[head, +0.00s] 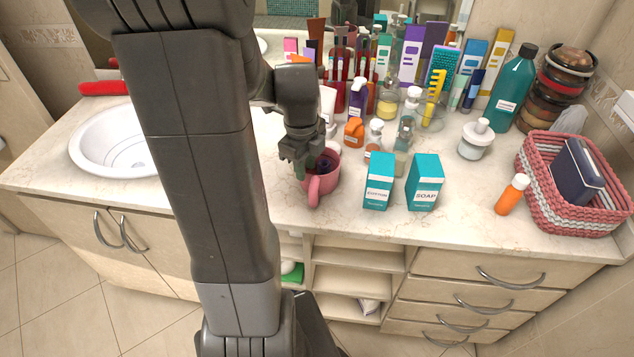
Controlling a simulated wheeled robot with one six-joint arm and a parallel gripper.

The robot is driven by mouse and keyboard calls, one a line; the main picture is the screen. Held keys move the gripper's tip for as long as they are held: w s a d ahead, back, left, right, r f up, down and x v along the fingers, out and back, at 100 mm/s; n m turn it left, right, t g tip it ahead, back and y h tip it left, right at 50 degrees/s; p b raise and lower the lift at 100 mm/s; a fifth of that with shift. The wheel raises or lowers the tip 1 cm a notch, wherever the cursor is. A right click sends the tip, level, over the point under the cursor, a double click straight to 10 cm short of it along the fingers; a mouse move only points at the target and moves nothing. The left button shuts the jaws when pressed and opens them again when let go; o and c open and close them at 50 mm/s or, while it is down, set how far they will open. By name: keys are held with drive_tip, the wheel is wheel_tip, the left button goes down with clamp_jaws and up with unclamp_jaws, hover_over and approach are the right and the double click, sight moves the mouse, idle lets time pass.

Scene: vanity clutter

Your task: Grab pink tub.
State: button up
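A pink mug-like tub (329,181) stands on the counter left of two teal boxes. A loop like a handle sticks out on its near left side, and its inside looks dark. My gripper (302,166) reaches down at the tub's left rim, with its fingers overlapping the rim in the head view. The fingertips are small and partly hidden, so I cannot tell whether they touch the tub or are closed on it.
Two teal boxes (379,182) (425,182) stand just right of the tub. An orange bottle (355,132) and several other bottles crowd behind it. A pink-and-white woven basket (540,190) is at the right. The sink (95,150) is at the left. The counter's front edge is near.

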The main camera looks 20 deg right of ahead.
sight(308, 178)
drive_tip(key=f, duration=0.4)
drive_tip(key=shift+s+d+f+p, duration=0.2)
drive_tip(key=shift+f+p, duration=0.15)
drive_tip(key=shift+f, duration=0.05)
clamp_jaws()
